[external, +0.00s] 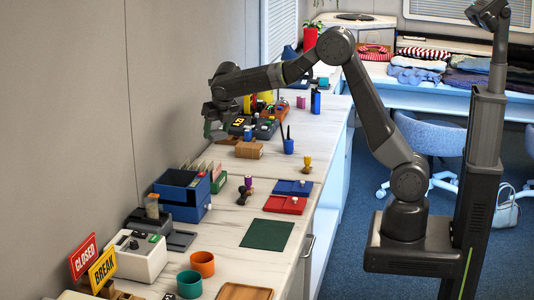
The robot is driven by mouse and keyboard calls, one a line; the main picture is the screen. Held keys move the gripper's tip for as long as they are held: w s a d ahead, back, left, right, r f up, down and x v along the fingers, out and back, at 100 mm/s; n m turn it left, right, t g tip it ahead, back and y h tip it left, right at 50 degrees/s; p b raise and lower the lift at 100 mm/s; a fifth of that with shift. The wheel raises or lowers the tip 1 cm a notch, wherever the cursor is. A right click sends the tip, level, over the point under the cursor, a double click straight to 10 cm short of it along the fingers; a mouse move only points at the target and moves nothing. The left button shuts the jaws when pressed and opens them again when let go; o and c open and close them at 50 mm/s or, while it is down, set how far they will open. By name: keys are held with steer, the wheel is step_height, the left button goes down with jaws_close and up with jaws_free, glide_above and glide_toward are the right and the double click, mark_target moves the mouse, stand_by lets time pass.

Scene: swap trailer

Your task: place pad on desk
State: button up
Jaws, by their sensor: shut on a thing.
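My gripper (217,122) is above the back left part of the white desk (225,228), close to the wall. It is shut on a small dark green thing (213,131), which looks like a pad and is partly hidden by the fingers. A blue pad (294,187) and a red pad (284,205) lie side by side on the desk, near its right edge. A flat dark green mat (267,234) lies in front of them.
A blue file box (182,194) stands near the wall. Stamps, a brown block (249,150), a blue pen cup (289,146) and a keypad device (242,125) stand further back. An orange cup (202,263) is in front. Some desk surface left of the mat is bare.

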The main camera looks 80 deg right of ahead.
steer(key=s+a+n+b, duration=0.1)
steer(key=s+a+n, duration=0.1)
steer(key=a, duration=1.2)
steer(key=n+t+y+b, duration=0.1)
steer(key=n+y+b, duration=0.2)
steer(key=n+b, duration=0.3)
glide_above(254, 268)
steer(key=s, duration=0.2)
steer(key=f, duration=1.1)
steer(key=shift+w+d+f, duration=0.1)
steer(key=shift+w+f, duration=0.15)
steer(key=shift+f, duration=0.05)
step_height(254, 268, down, 5)
steer(key=shift+f+b, duration=0.2)
steer(key=shift+b, duration=0.55)
steer(key=shift+r, duration=0.1)
